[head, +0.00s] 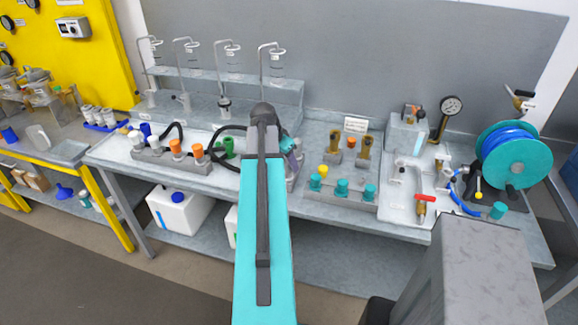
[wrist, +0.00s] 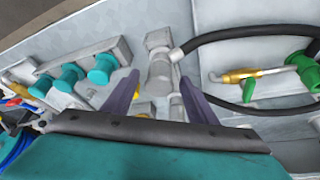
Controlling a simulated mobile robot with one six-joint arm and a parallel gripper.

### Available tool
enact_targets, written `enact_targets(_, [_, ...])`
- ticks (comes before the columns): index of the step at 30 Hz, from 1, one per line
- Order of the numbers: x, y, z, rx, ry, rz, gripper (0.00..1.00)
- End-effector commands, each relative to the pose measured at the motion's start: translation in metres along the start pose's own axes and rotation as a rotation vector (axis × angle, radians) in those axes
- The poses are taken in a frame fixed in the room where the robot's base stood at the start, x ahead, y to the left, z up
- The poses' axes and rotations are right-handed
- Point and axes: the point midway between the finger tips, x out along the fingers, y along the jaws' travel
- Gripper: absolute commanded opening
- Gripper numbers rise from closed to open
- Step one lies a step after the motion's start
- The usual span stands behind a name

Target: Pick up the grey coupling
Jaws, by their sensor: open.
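The grey coupling (wrist: 160,70) is a short, pale grey cylinder in the wrist view, with a black hose joining it on the right. My gripper (wrist: 158,92) is open, its two purple fingers pointing toward the coupling, one to each side in the picture. I cannot tell whether the fingers touch it or how far off they are. In the head view my gripper (head: 287,145) shows only in part beyond the end of my teal arm, which hides the coupling there.
Left on the bench is a rack with orange and white caps (head: 178,152). A green-handled valve (wrist: 302,68) sits right in the wrist view.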

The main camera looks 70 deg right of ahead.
Motion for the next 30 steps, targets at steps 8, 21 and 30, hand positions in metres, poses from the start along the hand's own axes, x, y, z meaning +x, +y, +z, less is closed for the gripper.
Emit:
enact_targets(8, [0.017, 0.0, 0.0, 0.0, -0.001, 0.001, 0.52])
enact_targets(21, [0.017, 0.0, 0.0, 0.0, 0.0, 0.0, 0.52])
enact_targets(30, [0.017, 0.0, 0.0, -0.001, 0.0, 0.0, 0.25])
